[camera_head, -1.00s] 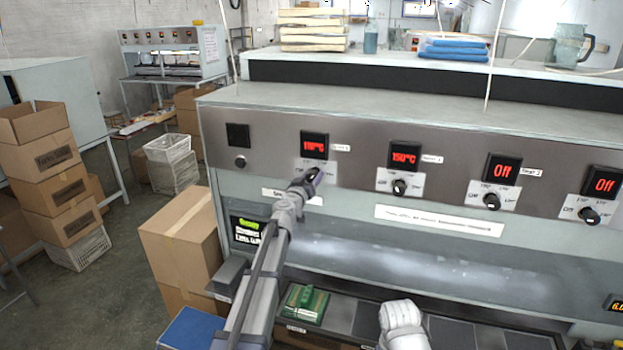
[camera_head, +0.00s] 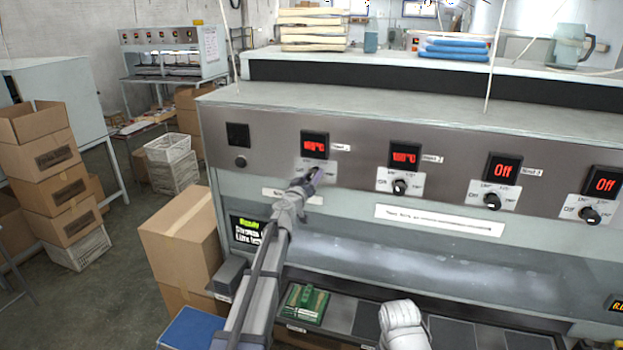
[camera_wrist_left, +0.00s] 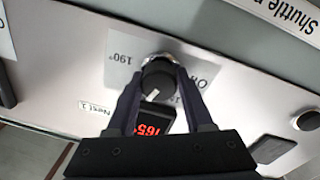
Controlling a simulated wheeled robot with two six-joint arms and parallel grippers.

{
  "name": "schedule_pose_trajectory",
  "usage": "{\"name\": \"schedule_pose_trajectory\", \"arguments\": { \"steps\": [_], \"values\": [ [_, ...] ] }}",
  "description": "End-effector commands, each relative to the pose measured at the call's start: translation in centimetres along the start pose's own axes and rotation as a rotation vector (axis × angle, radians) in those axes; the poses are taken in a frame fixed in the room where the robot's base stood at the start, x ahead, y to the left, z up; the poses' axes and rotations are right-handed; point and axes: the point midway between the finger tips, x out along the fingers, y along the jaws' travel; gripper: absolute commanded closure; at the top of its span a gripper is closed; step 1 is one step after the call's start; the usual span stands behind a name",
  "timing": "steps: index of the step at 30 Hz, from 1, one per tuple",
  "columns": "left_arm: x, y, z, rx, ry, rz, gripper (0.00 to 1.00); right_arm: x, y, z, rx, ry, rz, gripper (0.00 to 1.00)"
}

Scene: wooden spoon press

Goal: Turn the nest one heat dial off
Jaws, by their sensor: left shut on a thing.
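The nest one heat dial (camera_wrist_left: 158,78) is a round black knob with a white pointer mark, on the steel front panel. My left gripper (camera_wrist_left: 157,82) is shut on it, one finger on each side. In the upside-down left wrist view the pointer faces the display side, between the printed scale marks and not at the Off mark (camera_wrist_left: 207,83). The lit red nest one display (camera_wrist_left: 150,119) seems to read 165. In the head view my left gripper (camera_head: 314,178) hides the dial below the blurred nest one display (camera_head: 314,145).
To the right are the nest two dial (camera_head: 400,187), with its display lit, and two more dials (camera_head: 492,202) (camera_head: 590,215) whose displays read Off. A green block (camera_head: 305,303) lies below on the press. Cardboard boxes (camera_head: 182,233) stand at the left.

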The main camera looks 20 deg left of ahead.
Motion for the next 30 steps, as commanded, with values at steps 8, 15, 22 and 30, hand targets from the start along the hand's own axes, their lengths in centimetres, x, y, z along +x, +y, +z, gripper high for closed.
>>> {"name": "schedule_pose_trajectory", "arguments": {
  "steps": [8, 15, 22, 30],
  "values": [
    [0.01, 0.01, 0.08, -0.25, 0.009, 0.004, 1.0, 0.29, -0.02, -0.02, -0.002, 0.0, 0.0, 0.5],
    [0.02, -0.03, 0.08, -0.479, 0.019, 0.007, 1.0, 0.49, -0.04, -0.03, -0.003, 0.0, 0.0, 0.5],
    [0.03, -0.06, 0.08, -0.698, 0.028, 0.009, 1.0, 0.66, -0.05, -0.05, -0.004, 0.0, 0.0, 0.5],
    [0.04, -0.08, 0.09, -0.954, 0.038, 0.012, 1.0, 0.81, -0.06, -0.06, -0.005, 0.0, 0.001, 0.5]
  ]
}}
